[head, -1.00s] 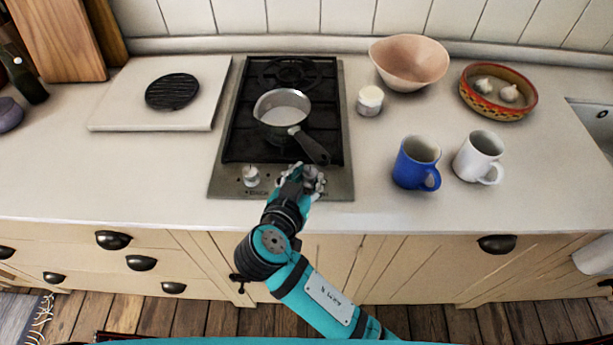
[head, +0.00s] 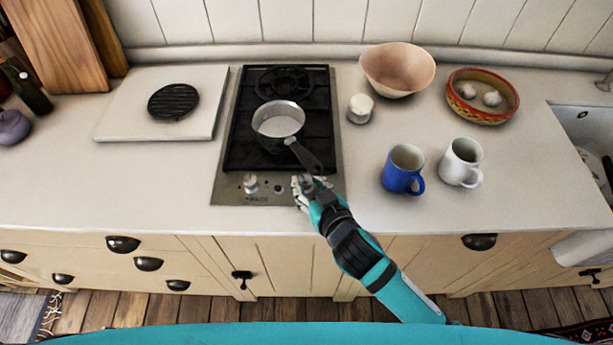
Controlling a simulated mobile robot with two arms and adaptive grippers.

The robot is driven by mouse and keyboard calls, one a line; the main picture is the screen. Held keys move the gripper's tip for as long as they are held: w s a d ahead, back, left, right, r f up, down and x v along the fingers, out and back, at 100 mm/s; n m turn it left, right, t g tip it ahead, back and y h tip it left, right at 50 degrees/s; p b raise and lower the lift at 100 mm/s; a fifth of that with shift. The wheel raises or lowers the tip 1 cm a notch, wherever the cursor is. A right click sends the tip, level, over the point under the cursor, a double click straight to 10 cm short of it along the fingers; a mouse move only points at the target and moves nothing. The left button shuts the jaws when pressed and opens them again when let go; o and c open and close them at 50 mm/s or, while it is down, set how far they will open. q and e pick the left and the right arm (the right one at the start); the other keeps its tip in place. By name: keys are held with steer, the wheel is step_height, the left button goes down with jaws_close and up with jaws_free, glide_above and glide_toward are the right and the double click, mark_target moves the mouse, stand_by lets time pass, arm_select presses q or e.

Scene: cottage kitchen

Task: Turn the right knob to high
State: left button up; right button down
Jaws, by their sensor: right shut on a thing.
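The narrow two-burner hob (head: 229,164) is set in the pale counter, with a steel control strip along its front. The left knob (head: 251,183) is in clear view on that strip. My right gripper (head: 306,185) is at the right end of the strip, shut on the right knob, which is mostly hidden by the fingers. The knob's pointer setting cannot be made out. A saucepan (head: 278,121) with white contents stands on the front burner, its dark handle pointing toward the front right, just above my gripper. My left gripper is not in view.
A blue mug (head: 402,170), a white mug (head: 461,163) and a small white-topped jar (head: 360,108) stand right of the hob. A pink bowl (head: 397,70) and a patterned dish (head: 482,96) are behind. A white board (head: 208,103) with a black trivet lies left.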

steer(key=n+y, duration=0.1)
steer(key=n+g+y+p, duration=0.1)
steer(key=d+n+y+p, duration=0.1)
steer(key=shift+w+r, duration=0.3)
steer(key=shift+w, duration=0.05)
steer(key=shift+w+f+n+g+y+p, duration=0.15)
steer(key=shift+n+g+y+p, duration=0.15)
steer(key=shift+n+g+y, duration=0.5)
steer(key=shift+w+d+f+n+g+y+b, duration=0.1)
steer(key=shift+n+g+y+b, duration=0.15)
steer(key=shift+n+g+y, duration=0.25)
steer(key=shift+w+f+n+g+y+b, duration=0.1)
steer(key=shift+n+g+y+b, duration=0.2)
steer(key=shift+n+g, duration=0.4)
arm_select(q)
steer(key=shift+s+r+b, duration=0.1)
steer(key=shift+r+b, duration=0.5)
steer(key=shift+b, duration=0.05)
arm_select(e)
steer(key=shift+n+g+y, duration=0.5)
steer(key=shift+n+g, duration=0.5)
steer(key=shift+g, duration=0.2)
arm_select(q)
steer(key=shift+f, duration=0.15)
arm_select(e)
steer(key=shift+n+g, duration=0.3)
steer(key=shift+r, duration=0.1)
